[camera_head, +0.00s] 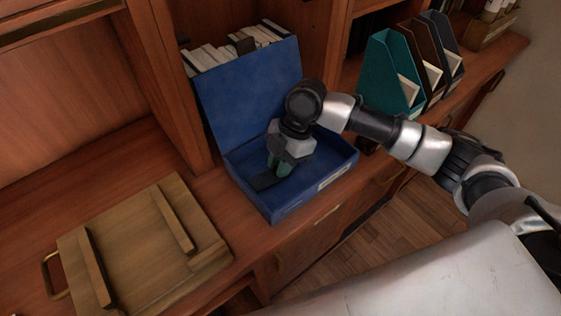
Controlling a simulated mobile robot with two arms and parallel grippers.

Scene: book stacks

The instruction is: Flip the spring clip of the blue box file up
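The blue box file (238,96) stands open on the wooden shelf top, its lid raised against the bookcase behind it. Its tray has a pale label (334,177) on the front wall. My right gripper (279,172) reaches down inside the tray from the right, with its greenish fingers low over the floor of the box. A dark flat piece (262,181), which looks like the spring clip, lies low beside the fingertips. I cannot tell whether the fingers touch it or how far apart they are. My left gripper is not in view.
A wooden board with two raised bars and a brass handle (150,250) lies on the shelf top at the left. Teal, brown and dark magazine files (388,78) stand at the right. Books (207,57) stand behind the lid.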

